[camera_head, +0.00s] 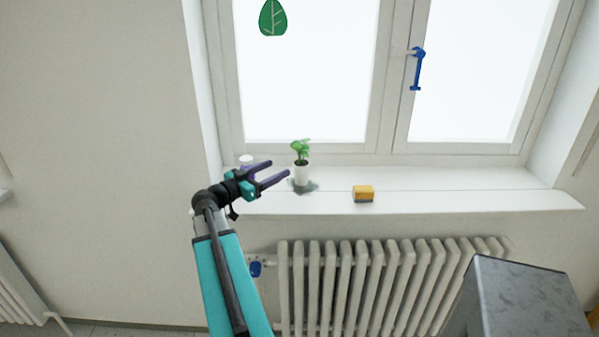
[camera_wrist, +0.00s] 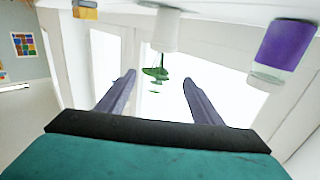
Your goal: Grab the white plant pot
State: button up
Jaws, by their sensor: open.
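The white plant pot (camera_head: 301,175) with a green leafy plant stands upright on the windowsill, just right of my gripper's fingertips in the head view. My gripper (camera_head: 280,168) is open and empty, its two dark purple fingers pointing toward the pot. In the wrist view the picture is upside down. There the pot (camera_wrist: 158,30) hangs from the top, with its plant below it, in line with the gap between my open fingers (camera_wrist: 159,78). The pot appears beyond the fingertips, not between them.
A purple-and-white jar (camera_wrist: 285,47) stands near the pot; in the head view it is partly hidden behind my gripper. A yellow sponge-like block (camera_head: 363,193) lies on the windowsill (camera_head: 450,200) to the right. A radiator (camera_head: 385,285) is below the sill, and windows are behind.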

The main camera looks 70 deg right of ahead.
aim_at(296, 157)
jog(key=p+x, duration=0.2)
jog(key=x, duration=0.5)
jog(key=shift+w+d+p, duration=0.1)
jog(key=shift+d+p, duration=0.15)
jog(key=shift+p, duration=0.1)
jog(key=shift+s+d, duration=0.25)
jog(key=shift+d, duration=0.15)
jog(key=shift+d, duration=0.1)
jog(key=shift+p+x, duration=1.15)
jog(key=shift+x, duration=0.05)
jog(key=shift+p+x, duration=0.65)
jog(key=shift+x, duration=0.7)
jog(key=shift+w+f, duration=0.1)
grip_shut()
